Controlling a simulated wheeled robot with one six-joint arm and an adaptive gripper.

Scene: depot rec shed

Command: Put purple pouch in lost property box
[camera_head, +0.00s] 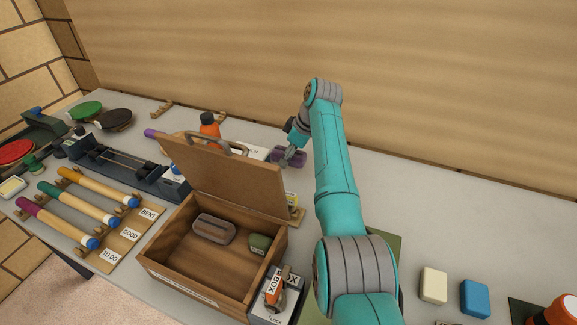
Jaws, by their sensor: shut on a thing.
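The purple pouch (291,153) is at the back of the table, behind the raised lid of the wooden box. My gripper (287,160) is shut on it; my arm reaches in from the front right. I cannot tell whether the pouch touches the table. The open wooden box (188,275), which appears to be the lost property box, stands at front centre with its hinged lid (230,178) upright. The label on its front is too small to read. A grey-brown case (213,229) and a small green item (259,243) lie inside.
An orange bottle (210,129) stands behind the lid. A labelled grey box (277,298) with an orange-handled item sits at the box's right front corner. Coloured handles on a wooden rack (112,256) lie left. Cream (433,284) and blue blocks (475,297) lie right.

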